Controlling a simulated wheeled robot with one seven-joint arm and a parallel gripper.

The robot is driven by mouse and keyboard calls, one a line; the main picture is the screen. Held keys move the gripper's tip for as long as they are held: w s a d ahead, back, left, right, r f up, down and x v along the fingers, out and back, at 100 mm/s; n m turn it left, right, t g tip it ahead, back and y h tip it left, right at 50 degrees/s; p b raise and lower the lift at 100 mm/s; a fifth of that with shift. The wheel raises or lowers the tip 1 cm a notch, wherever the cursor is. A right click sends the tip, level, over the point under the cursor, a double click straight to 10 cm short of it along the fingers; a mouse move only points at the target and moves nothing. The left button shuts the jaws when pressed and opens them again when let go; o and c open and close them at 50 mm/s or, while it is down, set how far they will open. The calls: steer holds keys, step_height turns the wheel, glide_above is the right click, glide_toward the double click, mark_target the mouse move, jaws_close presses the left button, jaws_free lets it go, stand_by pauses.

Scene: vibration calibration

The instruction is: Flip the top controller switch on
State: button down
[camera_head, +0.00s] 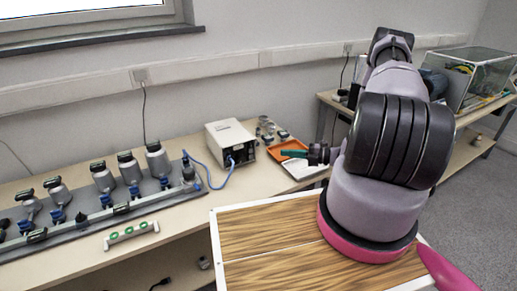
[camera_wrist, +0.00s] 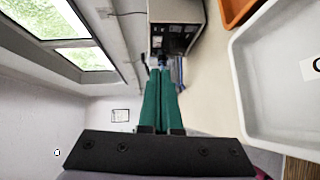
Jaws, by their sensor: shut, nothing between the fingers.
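The controller is a white box (camera_head: 230,140) on the bench near the wall, with a dark panel on its right front side and a blue cable (camera_head: 221,178) plugged in. It also shows at the top of the wrist view (camera_wrist: 177,12), where its dark panel faces my fingers. I cannot make out the switch itself. My gripper (camera_head: 283,153) has green fingers and is shut and empty, to the right of the controller. In the wrist view my gripper (camera_wrist: 161,70) points at the panel, and the fingertips hide part of its lower edge.
An orange tray (camera_head: 294,147) and a white tray (camera_head: 305,169) lie under and beside my gripper. Small metal parts (camera_head: 268,130) stand behind. A row of sensors on a grey rail (camera_head: 75,231) fills the bench's left side.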

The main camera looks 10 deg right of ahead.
steer(key=shift+f, duration=0.15)
glide_toward(246, 146)
steer(key=s+a, duration=0.1)
steer(key=a, duration=0.2)
steer(key=shift+s+a, duration=0.1)
steer(key=shift+s, duration=0.3)
steer(key=shift+w+a+f, duration=0.1)
steer(key=shift+w, duration=0.5)
steer(key=shift+w+a+f, duration=0.1)
steer(key=shift+w, duration=0.5)
steer(key=shift+w+a+f, duration=0.1)
steer(key=shift+w+a, duration=0.1)
steer(key=shift+w, duration=0.5)
